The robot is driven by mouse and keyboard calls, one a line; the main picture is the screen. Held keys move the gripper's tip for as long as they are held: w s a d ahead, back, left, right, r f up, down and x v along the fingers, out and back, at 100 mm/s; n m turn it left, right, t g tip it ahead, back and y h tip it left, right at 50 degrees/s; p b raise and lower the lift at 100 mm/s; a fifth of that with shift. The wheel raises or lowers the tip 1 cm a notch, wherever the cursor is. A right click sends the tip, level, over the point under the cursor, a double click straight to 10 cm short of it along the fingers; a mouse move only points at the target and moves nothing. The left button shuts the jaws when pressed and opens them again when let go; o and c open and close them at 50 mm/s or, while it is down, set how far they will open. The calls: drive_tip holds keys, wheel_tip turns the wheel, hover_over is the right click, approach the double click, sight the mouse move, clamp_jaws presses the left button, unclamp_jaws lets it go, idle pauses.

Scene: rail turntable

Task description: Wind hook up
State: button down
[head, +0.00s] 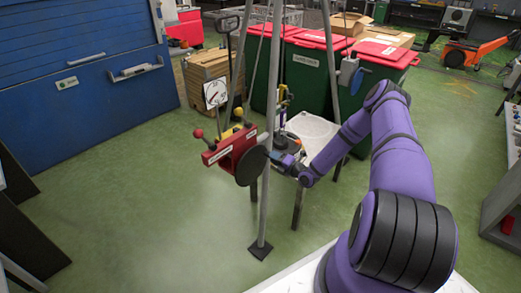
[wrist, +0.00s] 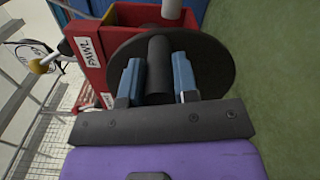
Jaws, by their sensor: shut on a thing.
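A red winch box (head: 228,148) with ball-tipped levers is fixed to a tripod leg. A black disc (head: 251,166) is on its near side. In the wrist view, a dark round grip (wrist: 158,68) stands out from the disc (wrist: 212,66). My gripper (wrist: 158,78) is shut on this grip, one blue finger on each side. In the head view my gripper (head: 274,157) is at the disc's right edge. The red box (wrist: 92,62) has a label reading PAWL in the wrist view. I cannot make out the hook for certain.
A white dial (head: 215,94) stands above the winch. The tripod's front leg (head: 264,210) ends on a dark foot. A pale platform (head: 314,132) is behind my gripper. Green bins (head: 300,80) with red lids stand at the back. Green floor is clear at left.

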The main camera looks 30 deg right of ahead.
drive_tip(key=shift+s+d+f+m, duration=0.1)
drive_tip(key=shift+d+f+m, duration=0.05)
drive_tip(key=shift+f+m, duration=0.5)
drive_tip(key=shift+f+m, duration=1.4)
drive_tip(key=shift+m, duration=0.35)
drive_tip(key=shift+s+a+f+m, duration=0.1)
drive_tip(key=shift+a+f+m, duration=0.15)
drive_tip(key=shift+f+m, duration=0.55)
drive_tip(key=shift+s+a+f+m, duration=0.1)
drive_tip(key=shift+a+f+m, duration=0.3)
drive_tip(key=shift+m, duration=0.6)
drive_tip(key=shift+d+f, duration=0.1)
drive_tip(key=shift+d, duration=0.1)
drive_tip(key=shift+s+a+f+m, duration=0.15)
drive_tip(key=shift+a+f+m, duration=0.35)
drive_tip(key=shift+m, duration=0.4)
drive_tip(key=shift+s+a+f+m, duration=0.1)
drive_tip(key=shift+a+f+m, duration=0.2)
drive_tip(key=shift+f+m, duration=0.45)
